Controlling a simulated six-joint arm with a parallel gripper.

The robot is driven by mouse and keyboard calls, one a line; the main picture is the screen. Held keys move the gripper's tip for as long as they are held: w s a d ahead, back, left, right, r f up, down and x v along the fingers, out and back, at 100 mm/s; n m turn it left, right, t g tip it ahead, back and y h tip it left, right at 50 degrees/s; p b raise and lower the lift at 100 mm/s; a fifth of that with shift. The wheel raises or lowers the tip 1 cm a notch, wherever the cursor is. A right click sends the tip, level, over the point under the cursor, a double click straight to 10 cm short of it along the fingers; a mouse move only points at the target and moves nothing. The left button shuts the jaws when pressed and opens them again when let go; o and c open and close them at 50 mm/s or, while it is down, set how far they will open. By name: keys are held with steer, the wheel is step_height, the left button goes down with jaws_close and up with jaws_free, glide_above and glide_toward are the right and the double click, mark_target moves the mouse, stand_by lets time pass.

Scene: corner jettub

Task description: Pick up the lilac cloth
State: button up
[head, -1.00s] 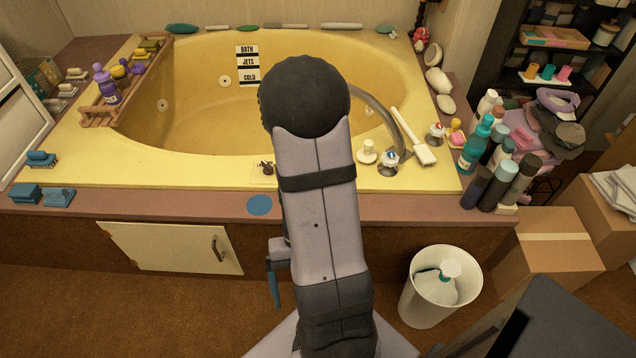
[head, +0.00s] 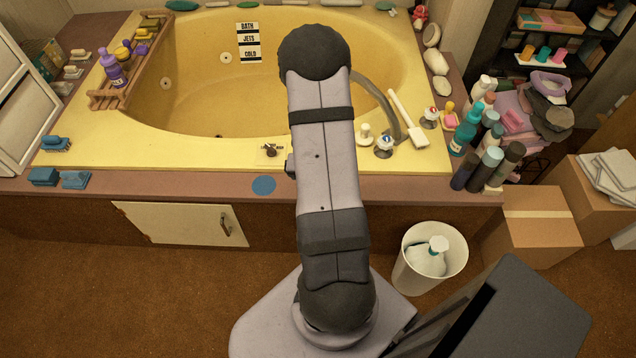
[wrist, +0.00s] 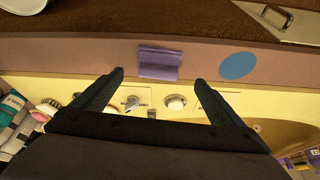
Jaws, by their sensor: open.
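The cloth shows between and a little beyond the fingertips, with a gap on each side. Nothing is held.
A flat blue disc (head: 264,185) lies on the ledge near the cloth. Tap fittings (head: 384,147) and a white-handled brush (head: 408,118) sit on the yellow tub rim (head: 210,155). Several bottles (head: 490,160) stand at the right. A white bin (head: 408,270) stands on the floor.

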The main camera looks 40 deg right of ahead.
steer(key=shift+b+x, duration=0.35)
steer(key=shift+x, duration=0.7)
steer(key=shift+d+b+x, duration=0.15)
steer(key=shift+b+x, duration=0.1)
steer(key=shift+x, duration=1.05)
steer(key=shift+d+b+x, duration=0.15)
steer(key=shift+b+x, duration=0.1)
steer(key=shift+x, duration=1.1)
steer(key=shift+r, duration=0.15)
steer(key=c, duration=1.1)
